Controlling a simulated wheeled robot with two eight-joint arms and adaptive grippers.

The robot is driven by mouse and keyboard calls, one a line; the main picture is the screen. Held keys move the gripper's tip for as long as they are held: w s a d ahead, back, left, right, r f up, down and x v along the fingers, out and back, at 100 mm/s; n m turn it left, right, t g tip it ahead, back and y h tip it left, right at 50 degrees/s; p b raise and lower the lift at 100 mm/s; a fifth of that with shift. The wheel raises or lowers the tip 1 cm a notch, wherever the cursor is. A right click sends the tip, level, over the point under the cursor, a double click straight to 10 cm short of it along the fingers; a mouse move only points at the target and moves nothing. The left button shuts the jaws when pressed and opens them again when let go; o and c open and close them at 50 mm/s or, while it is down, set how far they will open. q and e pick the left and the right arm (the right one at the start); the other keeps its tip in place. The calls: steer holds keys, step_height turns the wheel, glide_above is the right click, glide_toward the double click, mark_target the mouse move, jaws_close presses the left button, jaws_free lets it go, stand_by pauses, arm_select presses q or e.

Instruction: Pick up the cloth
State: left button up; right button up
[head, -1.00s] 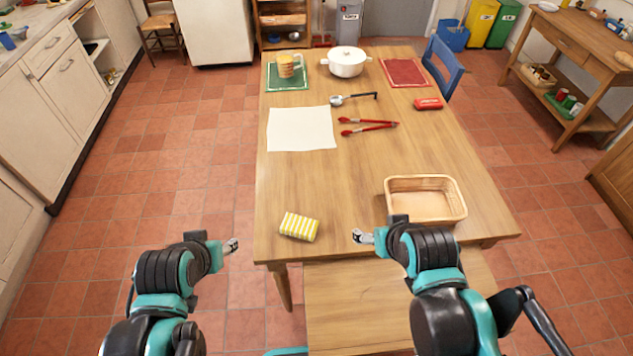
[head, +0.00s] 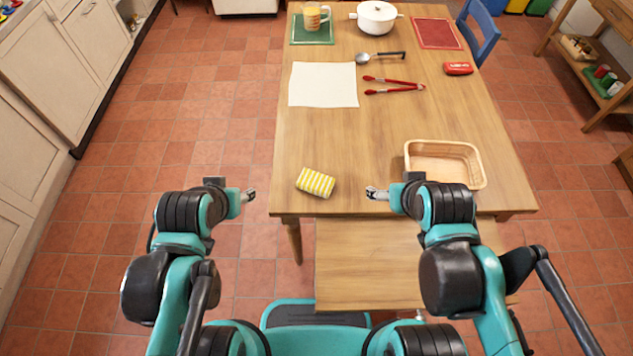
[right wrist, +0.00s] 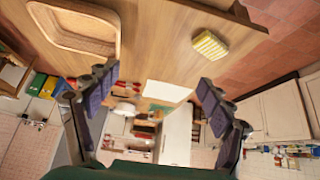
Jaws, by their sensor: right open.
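The cloth (head: 316,182) is a small folded bundle with yellow and white stripes, lying near the table's front left corner. It also shows in the right wrist view (right wrist: 210,45), upper right. My left gripper (head: 249,195) is left of the cloth, off the table's left edge and apart from it; its jaws are too small to read. My right gripper (head: 373,193) is right of the cloth, near the front edge, not touching it. In the right wrist view its fingers (right wrist: 158,78) are spread wide with nothing between them.
A wicker basket (head: 408,166) stands right of my right gripper. A wooden bench (head: 365,260) is at the front. Table around the cloth is clear.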

steer(key=w+a+n+g, duration=0.2)
steer(key=w+a+n, duration=0.1)
steer(key=w, duration=0.3)
steer(key=n+g+b, duration=0.1)
steer(key=n+g, duration=0.4)
steer(key=n, duration=0.5)
glide_above(316, 180)
steer(key=f, duration=1.7)
steer(key=shift+w+d+f, duration=0.2)
steer(key=shift+w+d, duration=0.05)
steer(key=shift+w, duration=0.05)
step_height(316, 180, down, 3)
steer(key=shift+s+r+b, duration=0.1)
steer(key=shift+r+b, duration=0.05)
steer(key=shift+b, duration=0.6)
steer(key=f, duration=0.1)
steer(key=f+b, duration=0.1)
steer(key=f, duration=0.1)
steer(key=f+b, duration=0.1)
steer(key=f, duration=0.1)
steer(key=shift+s+a+f, duration=0.1)
steer(key=shift+s+a, duration=0.15)
steer(key=shift+a, duration=0.05)
steer(key=shift+c, duration=0.9)
steer(key=c, duration=1.2)
steer(key=shift+o, duration=0.2)
